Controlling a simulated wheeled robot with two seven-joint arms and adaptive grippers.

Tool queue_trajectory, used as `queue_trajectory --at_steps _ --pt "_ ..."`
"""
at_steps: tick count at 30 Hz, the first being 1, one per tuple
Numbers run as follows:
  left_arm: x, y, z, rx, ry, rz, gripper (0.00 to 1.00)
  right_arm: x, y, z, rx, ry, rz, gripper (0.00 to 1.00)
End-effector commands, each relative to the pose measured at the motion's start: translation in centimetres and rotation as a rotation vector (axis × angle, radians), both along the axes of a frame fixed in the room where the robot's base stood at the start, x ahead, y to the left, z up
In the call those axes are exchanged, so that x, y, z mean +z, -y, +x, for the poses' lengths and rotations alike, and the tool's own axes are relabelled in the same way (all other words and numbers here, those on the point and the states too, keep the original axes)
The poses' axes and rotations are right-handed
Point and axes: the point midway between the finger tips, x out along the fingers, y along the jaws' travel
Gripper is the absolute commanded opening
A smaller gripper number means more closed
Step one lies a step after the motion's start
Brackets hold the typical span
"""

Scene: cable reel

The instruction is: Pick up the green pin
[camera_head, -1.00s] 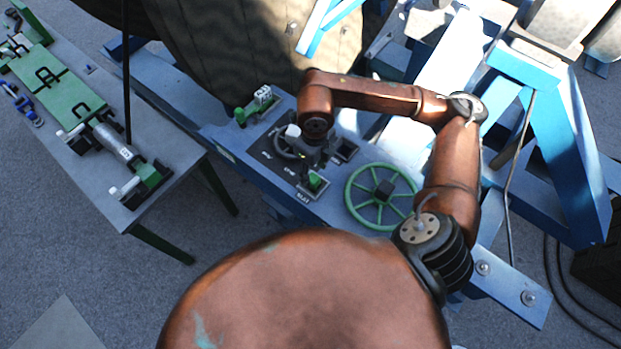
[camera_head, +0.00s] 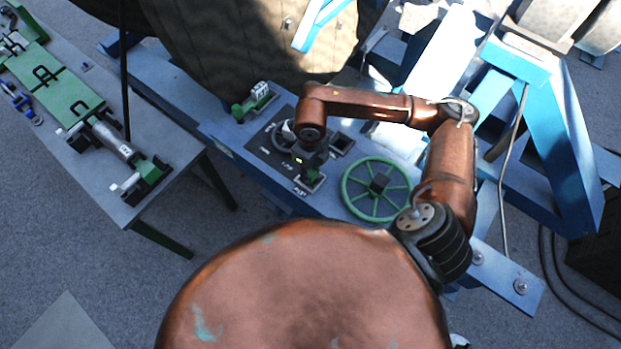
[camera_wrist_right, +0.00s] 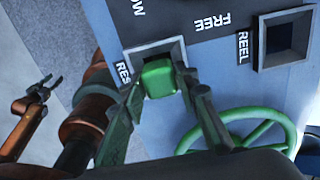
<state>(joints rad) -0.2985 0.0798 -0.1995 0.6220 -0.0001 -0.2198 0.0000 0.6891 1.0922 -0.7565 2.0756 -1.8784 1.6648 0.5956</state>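The green pin (camera_head: 312,176) sits in the square socket at the near end of the dark panel, mostly hidden by my right gripper (camera_head: 308,168) in the head view. In the right wrist view the green pin (camera_wrist_right: 159,78) is upright in the socket marked "RES…". My right gripper (camera_wrist_right: 160,84) has one finger on each side of the pin's head, open around it, with slim gaps. The empty square socket marked REEL (camera_wrist_right: 280,38) lies to the right. My left gripper (camera_wrist_right: 44,86) shows apart at the left of the right wrist view, fingers spread; it is out of the head view.
A green handwheel (camera_head: 376,189) is close to the right of the pin. A green clamp with a white block (camera_head: 257,98) stands beyond the panel. A side table (camera_head: 165,190) with green fixtures is at the left.

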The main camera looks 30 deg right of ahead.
Motion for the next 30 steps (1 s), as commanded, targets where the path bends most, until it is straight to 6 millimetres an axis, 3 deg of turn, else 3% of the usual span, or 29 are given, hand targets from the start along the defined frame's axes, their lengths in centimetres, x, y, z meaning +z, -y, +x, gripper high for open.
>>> queue_trajectory --at_steps 4,12,30 --pt "-0.07 -0.04 -0.84 0.002 -0.011 0.0 0.4 0.02 0.0 0.0 0.0 0.0 0.0 0.17" --pt "-0.07 -0.02 -0.65 0.001 -0.009 0.0 0.4 0.0 0.0 0.03 0.0 0.001 0.0 0.0" --pt "-0.3 0.03 -0.1 0.0 -0.001 0.0 0.4 0.99 0.01 0.12 0.0 0.004 -0.001 0.0"
